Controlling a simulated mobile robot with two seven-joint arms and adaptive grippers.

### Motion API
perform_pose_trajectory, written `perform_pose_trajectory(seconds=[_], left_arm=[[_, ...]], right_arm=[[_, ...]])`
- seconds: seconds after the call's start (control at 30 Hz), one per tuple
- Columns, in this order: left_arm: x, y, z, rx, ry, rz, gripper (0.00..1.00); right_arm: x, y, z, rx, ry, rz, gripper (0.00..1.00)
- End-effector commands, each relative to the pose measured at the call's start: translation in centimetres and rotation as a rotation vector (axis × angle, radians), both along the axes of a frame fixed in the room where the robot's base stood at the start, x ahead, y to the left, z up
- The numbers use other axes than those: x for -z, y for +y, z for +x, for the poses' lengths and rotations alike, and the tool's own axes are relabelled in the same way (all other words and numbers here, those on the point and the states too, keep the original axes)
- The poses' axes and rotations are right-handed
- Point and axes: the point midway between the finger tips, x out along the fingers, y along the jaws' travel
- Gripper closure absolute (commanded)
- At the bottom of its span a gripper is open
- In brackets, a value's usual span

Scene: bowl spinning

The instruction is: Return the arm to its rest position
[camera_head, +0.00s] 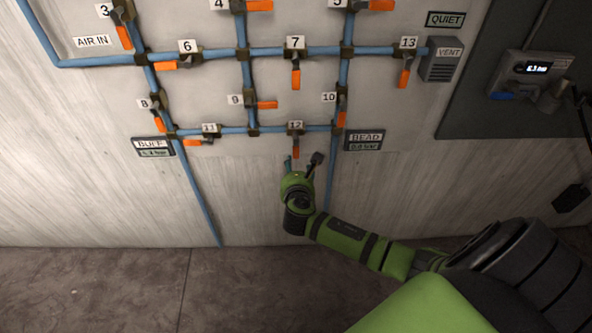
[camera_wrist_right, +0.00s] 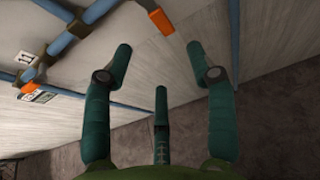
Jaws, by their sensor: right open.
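My right arm, green and black, reaches from the lower right up to the wall in the head view. Its gripper (camera_head: 302,163) is just below valve 12 (camera_head: 295,145), whose orange handle points down. In the right wrist view the teal fingers of the right gripper (camera_wrist_right: 160,62) are spread apart, with nothing between them but bare wall and floor behind. An orange handle (camera_wrist_right: 161,21) shows above and beyond the fingers, apart from them. My left gripper is in neither view.
Blue pipes (camera_head: 267,51) with numbered orange-handled valves cover the wall. A BUFF gauge (camera_head: 153,147) and a BEAD gauge (camera_head: 364,140) flank the lower row. A VENT box (camera_head: 441,59) and a device with a display (camera_head: 531,75) are at right.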

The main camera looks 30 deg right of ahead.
Motion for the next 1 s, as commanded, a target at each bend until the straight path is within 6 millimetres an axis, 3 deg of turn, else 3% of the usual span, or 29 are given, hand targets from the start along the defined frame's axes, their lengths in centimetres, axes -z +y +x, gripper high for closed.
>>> perform_pose_trajectory(seconds=[0.37,0.47,0.57,0.67,0.8,0.87,1.0], left_arm=[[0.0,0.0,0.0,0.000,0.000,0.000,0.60],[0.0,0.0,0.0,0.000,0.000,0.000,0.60],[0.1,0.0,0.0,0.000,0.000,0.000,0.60],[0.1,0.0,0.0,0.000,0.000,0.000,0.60],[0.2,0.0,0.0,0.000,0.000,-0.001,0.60],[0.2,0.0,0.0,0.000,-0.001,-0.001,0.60],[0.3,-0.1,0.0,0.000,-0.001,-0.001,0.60]], right_arm=[[0.1,0.0,0.0,0.001,0.000,0.002,0.43],[1.5,0.0,-0.5,0.016,0.009,0.048,0.43],[5.6,0.1,-2.0,0.066,0.029,0.183,0.43],[11.7,0.5,-5.0,0.177,0.055,0.404,0.43],[20.5,1.8,-11.4,0.420,0.075,0.746,0.43],[23.8,2.5,-14.6,0.547,0.076,0.881,0.43],[30.4,4.5,-22.9,0.894,0.049,1.163,0.43]])
